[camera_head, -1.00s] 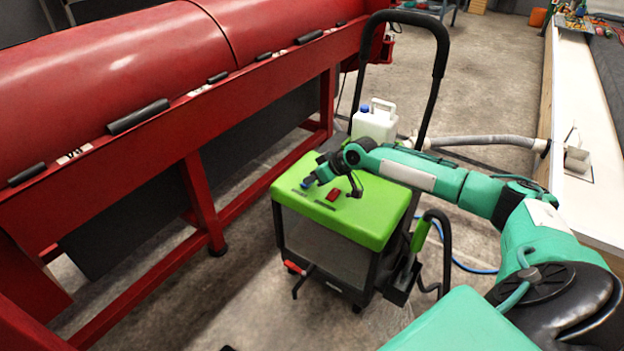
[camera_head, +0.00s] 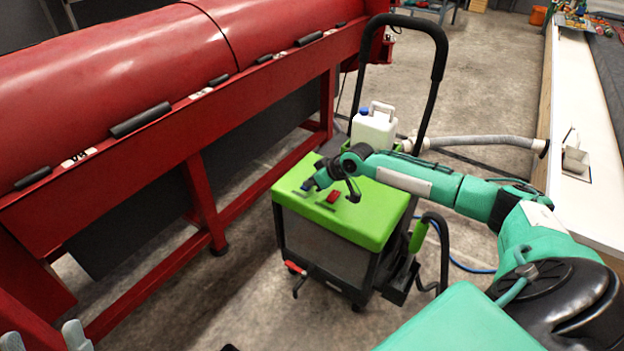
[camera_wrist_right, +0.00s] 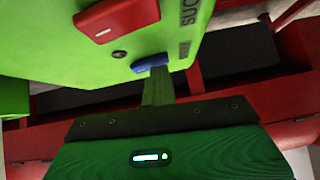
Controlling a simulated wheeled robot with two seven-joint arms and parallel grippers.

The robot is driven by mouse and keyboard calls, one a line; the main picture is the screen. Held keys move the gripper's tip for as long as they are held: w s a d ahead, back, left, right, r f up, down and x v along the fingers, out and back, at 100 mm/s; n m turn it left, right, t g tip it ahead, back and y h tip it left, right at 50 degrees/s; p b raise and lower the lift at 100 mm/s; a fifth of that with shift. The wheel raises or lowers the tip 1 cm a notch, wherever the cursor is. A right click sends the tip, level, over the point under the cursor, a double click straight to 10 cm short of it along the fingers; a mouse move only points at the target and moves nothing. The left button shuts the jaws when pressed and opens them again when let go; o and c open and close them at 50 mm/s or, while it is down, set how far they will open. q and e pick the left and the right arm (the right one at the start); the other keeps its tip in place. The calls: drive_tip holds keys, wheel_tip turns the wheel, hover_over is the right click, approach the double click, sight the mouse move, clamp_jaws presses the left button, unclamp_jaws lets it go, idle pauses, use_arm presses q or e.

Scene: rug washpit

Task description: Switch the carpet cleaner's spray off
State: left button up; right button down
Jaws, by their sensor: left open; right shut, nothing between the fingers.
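The carpet cleaner (camera_head: 375,213) has a bright green top with a red switch (camera_head: 334,195) and a blue switch (camera_head: 307,184). In the right wrist view the red switch (camera_wrist_right: 117,18) bears a white line, and the blue switch (camera_wrist_right: 150,62) sits beside a small label too blurred to read. My right gripper (camera_head: 316,181) is shut and empty, its fingertips (camera_wrist_right: 156,78) right at the blue switch. I cannot tell whether they touch it. Which way the switches are tipped is unclear. My left gripper (camera_head: 43,339) is open at the bottom left corner, far from the cleaner.
A long red machine (camera_head: 150,75) runs along the left. A white jug (camera_head: 374,127) stands behind the green top, under the black handle (camera_head: 437,75). A grey hose (camera_head: 480,141) runs right to a white ledge (camera_head: 590,130). A red-handled tap (camera_head: 297,270) sticks out in front.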

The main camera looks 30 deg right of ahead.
drive_tip(key=shift+d+f, duration=0.15)
drive_tip(key=shift+f, duration=0.05)
drive_tip(key=shift+w+d, duration=0.25)
drive_tip(key=shift+d, duration=0.4)
drive_tip(key=shift+r, duration=0.1)
